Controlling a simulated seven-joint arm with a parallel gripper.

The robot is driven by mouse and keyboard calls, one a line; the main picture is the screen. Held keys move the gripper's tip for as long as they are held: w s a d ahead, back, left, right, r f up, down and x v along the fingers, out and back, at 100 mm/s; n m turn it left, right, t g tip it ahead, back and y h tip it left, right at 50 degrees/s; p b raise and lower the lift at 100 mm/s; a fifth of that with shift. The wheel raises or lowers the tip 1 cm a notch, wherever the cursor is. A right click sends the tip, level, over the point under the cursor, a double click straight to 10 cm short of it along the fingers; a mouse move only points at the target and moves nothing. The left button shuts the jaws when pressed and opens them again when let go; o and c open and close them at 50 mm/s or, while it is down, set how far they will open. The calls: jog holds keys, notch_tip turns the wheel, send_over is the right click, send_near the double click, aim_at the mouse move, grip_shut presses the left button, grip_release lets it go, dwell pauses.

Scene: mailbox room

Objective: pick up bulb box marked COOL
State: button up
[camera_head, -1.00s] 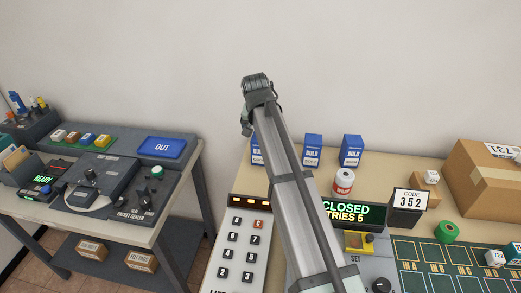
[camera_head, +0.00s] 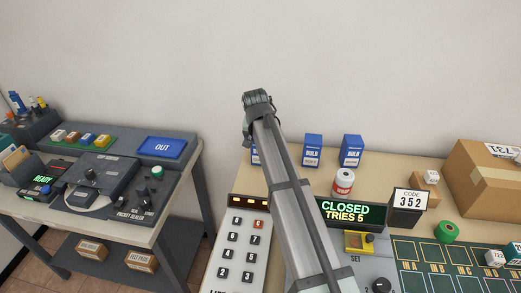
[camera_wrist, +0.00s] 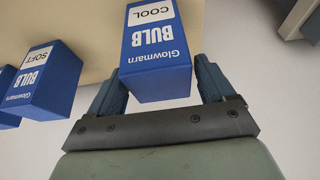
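The bulb box marked COOL (camera_wrist: 155,60) is blue with a white label and shows upside down in the wrist view. It lies between the two fingers of my gripper (camera_wrist: 160,72), which are spread on either side of it. I cannot tell whether either finger touches it. In the head view, the leftmost blue box (camera_head: 256,158) stands mostly behind my arm, and its label is hidden. My gripper's fingers are largely hidden there too. A box marked SOFT (camera_wrist: 38,78) stands beside the COOL box in the wrist view.
Two more blue bulb boxes stand to the right, a middle one (camera_head: 313,150) and a right one (camera_head: 351,151). The wall is close behind.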

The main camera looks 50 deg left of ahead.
jog(key=c, duration=0.8)
